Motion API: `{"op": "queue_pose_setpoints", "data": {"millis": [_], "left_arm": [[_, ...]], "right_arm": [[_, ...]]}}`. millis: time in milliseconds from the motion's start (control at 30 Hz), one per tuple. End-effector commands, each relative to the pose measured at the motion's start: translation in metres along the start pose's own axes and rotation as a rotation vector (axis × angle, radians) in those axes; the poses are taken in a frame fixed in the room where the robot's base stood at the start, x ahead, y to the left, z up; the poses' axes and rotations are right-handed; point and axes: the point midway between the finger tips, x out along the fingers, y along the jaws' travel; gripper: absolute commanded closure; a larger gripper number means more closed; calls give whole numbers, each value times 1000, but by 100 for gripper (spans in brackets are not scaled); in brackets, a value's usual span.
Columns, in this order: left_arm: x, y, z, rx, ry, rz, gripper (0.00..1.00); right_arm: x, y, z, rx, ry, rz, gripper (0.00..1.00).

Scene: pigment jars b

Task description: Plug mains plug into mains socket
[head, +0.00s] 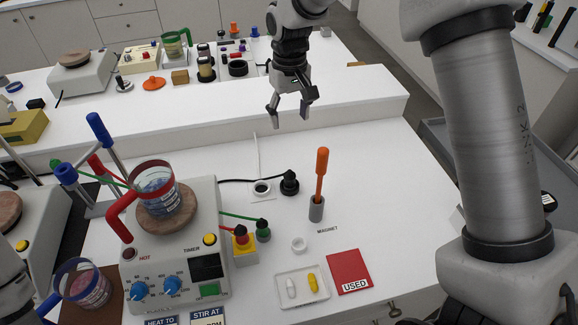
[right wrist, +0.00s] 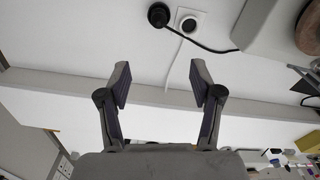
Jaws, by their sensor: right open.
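The mains plug (head: 289,184) is black and stands on the white bench, with its black cord running left to the hotplate. The mains socket (head: 262,188) is a white block with a dark round recess, just left of the plug; a white cable runs back from it. The two are apart. In the right wrist view the plug (right wrist: 158,15) and the socket (right wrist: 188,23) show at the top edge, beyond the fingertips. My right gripper (head: 290,119) is open and empty, above the bench behind the plug; its spread fingers also show in the wrist view (right wrist: 160,74). My left gripper is not in view.
A hotplate (head: 183,254) with a red-handled beaker (head: 155,190) stands left of the socket. An orange-handled tool in a grey holder (head: 316,208) stands right of the plug. A green connector (head: 263,229) is in front. A raised shelf edge (head: 330,118) runs behind.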

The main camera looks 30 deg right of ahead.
Motion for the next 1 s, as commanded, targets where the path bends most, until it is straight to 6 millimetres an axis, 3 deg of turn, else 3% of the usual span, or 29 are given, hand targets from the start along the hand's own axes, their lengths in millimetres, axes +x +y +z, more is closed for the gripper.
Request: {"op": "queue_pose_setpoints", "data": {"millis": [333,767,867,1000], "left_arm": [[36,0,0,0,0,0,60],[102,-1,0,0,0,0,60],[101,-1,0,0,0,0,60],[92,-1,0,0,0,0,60]], "right_arm": [[35,0,0,0,0,0,35],[102,0,0,0,0,0,35],[108,0,0,0,-2,0,35],[132,0,1,0,-5,0,35]]}}
